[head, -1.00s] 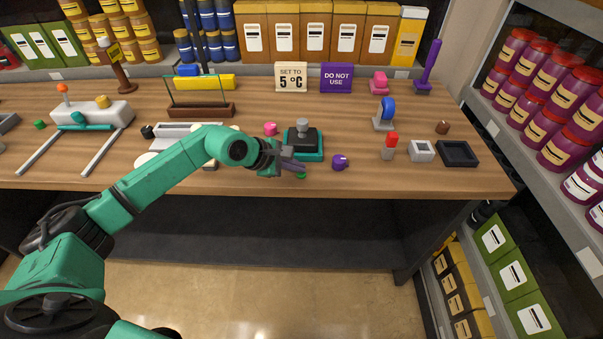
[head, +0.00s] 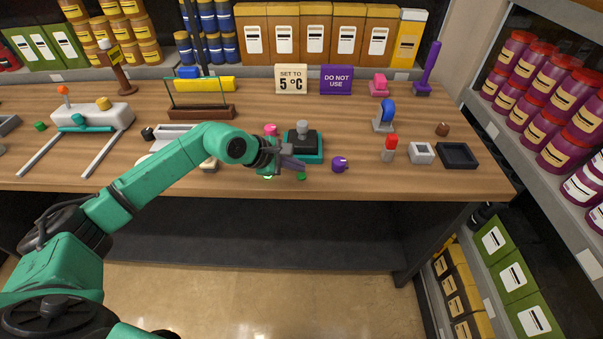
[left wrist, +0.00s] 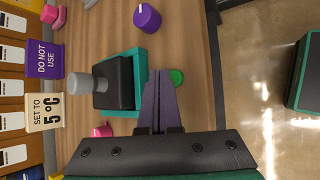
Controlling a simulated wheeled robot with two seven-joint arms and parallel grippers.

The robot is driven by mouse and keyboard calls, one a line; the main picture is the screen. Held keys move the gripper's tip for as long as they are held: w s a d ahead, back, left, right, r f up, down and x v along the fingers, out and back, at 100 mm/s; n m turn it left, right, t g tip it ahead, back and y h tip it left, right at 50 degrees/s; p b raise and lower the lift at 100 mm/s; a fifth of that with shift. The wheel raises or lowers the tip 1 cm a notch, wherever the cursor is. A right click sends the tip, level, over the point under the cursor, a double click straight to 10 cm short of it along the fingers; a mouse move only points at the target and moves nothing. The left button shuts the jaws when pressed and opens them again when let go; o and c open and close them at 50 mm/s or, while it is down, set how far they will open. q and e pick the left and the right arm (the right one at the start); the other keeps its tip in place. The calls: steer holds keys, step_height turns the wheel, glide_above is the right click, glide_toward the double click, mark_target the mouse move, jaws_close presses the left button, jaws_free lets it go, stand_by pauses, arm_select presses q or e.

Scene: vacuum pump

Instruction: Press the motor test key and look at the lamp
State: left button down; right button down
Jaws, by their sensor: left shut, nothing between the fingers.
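My left gripper (head: 290,163) is shut and empty, low over the front of the table. In the left wrist view its purple-grey fingers (left wrist: 158,100) lie together, their tips beside a small green round piece (left wrist: 176,77). That green piece also shows in the head view (head: 301,176). Right behind the fingers stands a teal-based block with a black body (head: 303,144) and a grey knob on top (left wrist: 75,84). I cannot tell which piece is the motor test key. A white unit (head: 92,116) at the left carries an orange ball on a stalk (head: 63,90), possibly the lamp. My right gripper is not in view.
A purple knob (head: 340,164) stands right of the gripper, and a pink knob (head: 270,129) behind it. A red-topped grey piece (head: 389,148), a grey square block (head: 421,152) and a dark tray (head: 458,155) lie further right. Signs "SET TO 5 °C" (head: 291,79) and "DO NOT USE" (head: 336,79) stand behind.

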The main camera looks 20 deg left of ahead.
mark_target(297, 176)
arm_select(q)
steer(key=shift+r+p, duration=1.3)
steer(key=shift+r, duration=1.3)
